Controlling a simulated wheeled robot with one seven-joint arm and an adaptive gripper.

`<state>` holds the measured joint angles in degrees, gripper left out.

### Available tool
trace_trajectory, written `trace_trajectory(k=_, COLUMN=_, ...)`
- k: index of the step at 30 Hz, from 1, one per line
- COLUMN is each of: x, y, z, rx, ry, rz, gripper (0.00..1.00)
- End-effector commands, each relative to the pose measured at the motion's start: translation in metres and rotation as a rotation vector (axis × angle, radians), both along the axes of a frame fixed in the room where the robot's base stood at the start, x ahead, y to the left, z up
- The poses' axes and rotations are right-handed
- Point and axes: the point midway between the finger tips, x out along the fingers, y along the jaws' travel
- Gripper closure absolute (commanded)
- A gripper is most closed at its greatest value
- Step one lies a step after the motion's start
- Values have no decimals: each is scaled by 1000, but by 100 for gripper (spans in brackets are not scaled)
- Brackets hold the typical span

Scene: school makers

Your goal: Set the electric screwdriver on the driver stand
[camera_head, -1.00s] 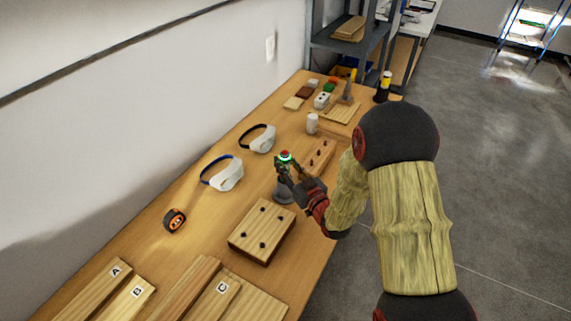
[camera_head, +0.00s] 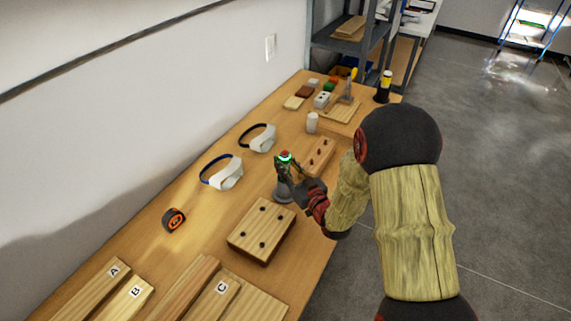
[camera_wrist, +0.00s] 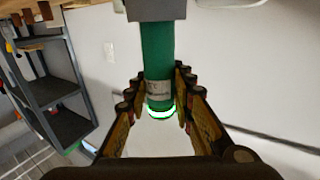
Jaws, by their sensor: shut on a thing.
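The electric screwdriver (camera_head: 284,168) is upright, with a red top and a glowing green ring near its upper end. My gripper (camera_head: 289,172) is shut on its body, over the near half of the table. In the wrist view the green screwdriver body (camera_wrist: 158,55) stands between the fingers (camera_wrist: 160,95), with the lit ring at its lower end in the picture. A grey, flared stand (camera_head: 284,193) is directly below the gripper on the table. Whether the screwdriver's lower end rests in it cannot be told, as my fingers partly cover the place.
A wooden block with dark knobs (camera_head: 262,232) is just in front of the stand, and a holed block (camera_head: 319,154) is behind. Two goggles (camera_head: 222,173) and a tape measure (camera_head: 174,219) lie to the left. Labelled boards (camera_head: 180,290) fill the front. A yellow-topped black item (camera_head: 383,88) stands far back.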

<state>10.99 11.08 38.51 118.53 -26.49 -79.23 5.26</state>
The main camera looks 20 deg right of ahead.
Motion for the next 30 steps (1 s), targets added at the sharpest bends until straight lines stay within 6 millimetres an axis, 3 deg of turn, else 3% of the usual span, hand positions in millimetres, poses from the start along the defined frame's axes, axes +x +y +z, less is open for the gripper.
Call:
trace_trajectory(k=10, x=0, y=0, z=-6, rx=0, ry=-2, rz=0, gripper=100)
trace_trajectory(k=11, x=0, y=0, z=-6, rx=0, ry=-2, rz=0, gripper=75)
trace_trajectory(k=14, x=0, y=0, z=-5, rx=1, ry=-2, rz=0, gripper=69)
trace_trajectory(k=23, x=-1, y=0, z=-7, rx=0, ry=1, rz=0, gripper=68)
trace_trajectory(k=30, x=-14, y=-4, z=-6, rx=0, ry=1, rz=-1, gripper=68)
